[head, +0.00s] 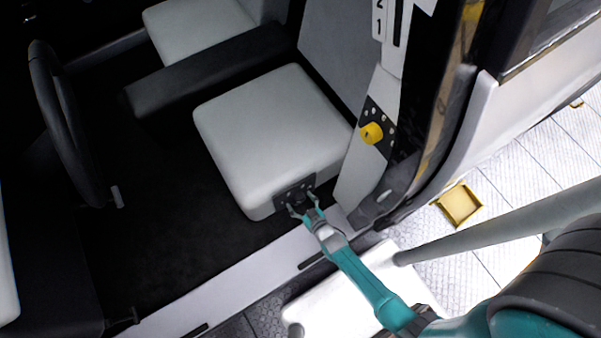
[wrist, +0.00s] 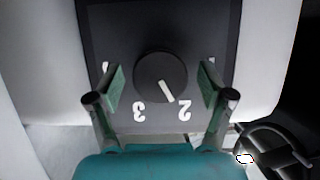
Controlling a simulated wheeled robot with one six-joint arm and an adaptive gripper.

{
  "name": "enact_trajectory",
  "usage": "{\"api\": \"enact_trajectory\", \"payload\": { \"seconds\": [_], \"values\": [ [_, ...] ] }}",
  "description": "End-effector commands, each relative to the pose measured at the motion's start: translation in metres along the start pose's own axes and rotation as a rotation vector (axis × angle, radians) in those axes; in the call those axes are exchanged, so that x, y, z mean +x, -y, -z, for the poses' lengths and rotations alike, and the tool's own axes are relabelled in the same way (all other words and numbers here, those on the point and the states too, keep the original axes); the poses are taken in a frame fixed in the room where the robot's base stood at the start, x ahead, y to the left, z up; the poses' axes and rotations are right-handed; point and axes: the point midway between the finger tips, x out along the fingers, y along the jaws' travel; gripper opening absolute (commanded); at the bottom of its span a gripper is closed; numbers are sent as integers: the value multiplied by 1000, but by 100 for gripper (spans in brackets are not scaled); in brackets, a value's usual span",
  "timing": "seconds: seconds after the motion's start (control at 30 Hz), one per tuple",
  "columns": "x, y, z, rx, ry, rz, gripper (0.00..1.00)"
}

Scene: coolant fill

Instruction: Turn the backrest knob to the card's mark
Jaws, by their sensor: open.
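The round black backrest knob (wrist: 158,74) sits on a dark panel (wrist: 155,20) with white numbers. Its white pointer points down and right in the wrist view, between the upside-down 3 and 2 and closer to the 2. Marks at each side are partly hidden by my fingers. My gripper (wrist: 160,88) is open, with one finger on each side of the knob and gaps visible between. In the head view my gripper (head: 305,206) is at the panel on the light seat's side (head: 270,130). I cannot pick out the card for certain.
A yellow knob (head: 371,133) sits on a black plate on the pillar. Above it is a white slotted plate (head: 381,18) marked 2 and 1. A steering wheel (head: 60,120) is at left. A yellow tray (head: 460,204) lies on the floor at right.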

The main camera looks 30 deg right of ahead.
Motion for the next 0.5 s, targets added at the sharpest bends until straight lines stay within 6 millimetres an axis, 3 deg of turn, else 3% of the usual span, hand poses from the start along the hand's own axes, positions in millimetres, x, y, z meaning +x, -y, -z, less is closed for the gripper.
{"api": "enact_trajectory", "payload": {
  "seconds": [0.3,0.5],
  "values": [
    [2,0,0,0,0,0,80],
    [2,0,0,0,1,0,30]
  ]
}}
